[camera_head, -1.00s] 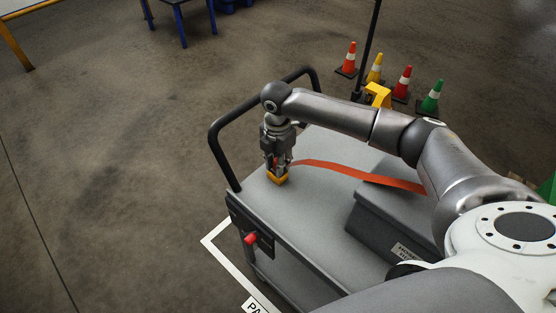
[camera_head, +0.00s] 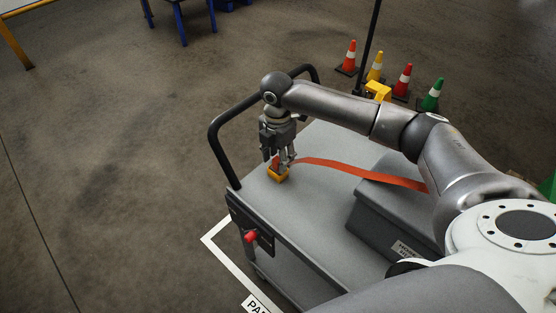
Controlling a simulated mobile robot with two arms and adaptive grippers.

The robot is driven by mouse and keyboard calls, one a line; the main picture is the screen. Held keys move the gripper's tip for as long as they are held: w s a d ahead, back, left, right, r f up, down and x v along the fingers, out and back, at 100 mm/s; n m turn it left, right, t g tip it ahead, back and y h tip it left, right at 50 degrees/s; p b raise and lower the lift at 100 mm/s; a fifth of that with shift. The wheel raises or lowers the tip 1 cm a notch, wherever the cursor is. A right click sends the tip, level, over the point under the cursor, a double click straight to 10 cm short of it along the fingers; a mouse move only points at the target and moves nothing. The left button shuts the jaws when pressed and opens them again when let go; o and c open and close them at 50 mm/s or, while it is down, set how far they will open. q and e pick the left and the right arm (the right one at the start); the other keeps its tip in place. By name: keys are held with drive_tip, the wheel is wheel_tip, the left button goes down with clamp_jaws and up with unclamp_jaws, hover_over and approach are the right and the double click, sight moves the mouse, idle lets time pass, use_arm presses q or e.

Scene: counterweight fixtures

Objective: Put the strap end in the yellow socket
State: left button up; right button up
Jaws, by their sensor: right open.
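An orange-red strap (camera_head: 350,171) runs from the grey box over the cart top to the yellow socket (camera_head: 278,175). The socket sits on the cart top near its far-left edge. The strap end (camera_head: 276,162) shows as a small red piece at the top of the socket; how deep it sits I cannot tell. My right gripper (camera_head: 283,159) points down just above the socket, with its fingers open around or beside the strap end. The fingers partly hide the strap there. My left gripper is not in view.
The grey cart (camera_head: 310,215) has a black handle rail (camera_head: 222,150) beside my right gripper and a red knob (camera_head: 251,237) on its front. A grey box (camera_head: 378,222) stands on the cart. Several coloured cones (camera_head: 403,82) stand on the floor behind.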

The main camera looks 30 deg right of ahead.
sight(277, 158)
wheel_tip(277, 158, up, 10)
drive_tip(key=b, duration=0.1)
drive_tip(key=shift+r, duration=0.25)
drive_tip(key=shift+f, duration=0.1)
